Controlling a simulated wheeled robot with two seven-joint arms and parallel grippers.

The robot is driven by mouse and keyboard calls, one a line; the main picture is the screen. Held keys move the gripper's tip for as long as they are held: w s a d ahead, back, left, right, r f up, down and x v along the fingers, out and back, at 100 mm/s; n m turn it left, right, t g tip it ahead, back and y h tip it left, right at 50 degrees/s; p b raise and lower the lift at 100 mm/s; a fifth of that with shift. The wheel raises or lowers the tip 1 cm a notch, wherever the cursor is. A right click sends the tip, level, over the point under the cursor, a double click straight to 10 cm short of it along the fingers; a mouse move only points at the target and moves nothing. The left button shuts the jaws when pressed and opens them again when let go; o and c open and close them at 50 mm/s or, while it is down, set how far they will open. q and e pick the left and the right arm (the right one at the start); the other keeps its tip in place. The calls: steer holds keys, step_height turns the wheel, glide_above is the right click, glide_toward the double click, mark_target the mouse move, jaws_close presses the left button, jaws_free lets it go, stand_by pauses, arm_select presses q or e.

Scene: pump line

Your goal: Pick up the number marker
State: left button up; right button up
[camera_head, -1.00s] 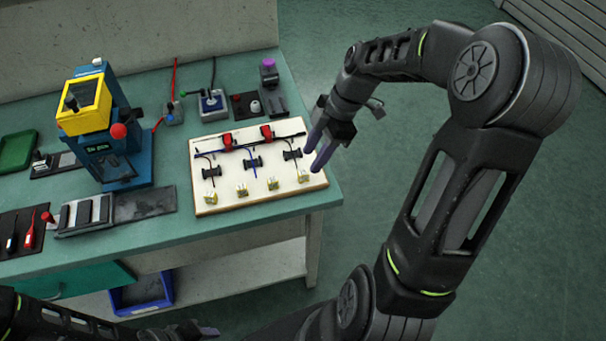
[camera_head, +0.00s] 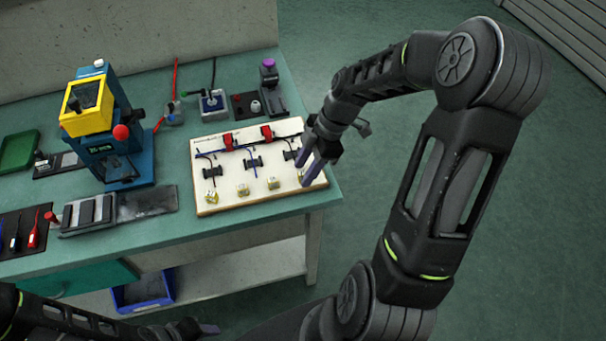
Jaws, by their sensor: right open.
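Small pale-yellow blocks, which look like the number markers, stand in a row along the front of a white board. They are a left one (camera_head: 212,197), two middle ones (camera_head: 242,190) (camera_head: 272,183), and a right-end one mostly hidden behind my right gripper's fingers. Any digits are too small to read. My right gripper (camera_head: 302,174) is open and points down over the board's right end, at the right-end block. Whether it touches the block cannot be told. My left gripper (camera_head: 203,329) is low at the bottom edge, away from the board; its jaws are unclear.
The white board (camera_head: 225,206) lies on the green bench (camera_head: 175,226) and carries cables, black parts and red clips (camera_head: 267,132). A blue-and-yellow machine (camera_head: 88,107) stands to the left. A blue bin (camera_head: 142,292) sits below. Open floor lies to the right.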

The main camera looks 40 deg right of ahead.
jaws_close()
stand_by(0.5)
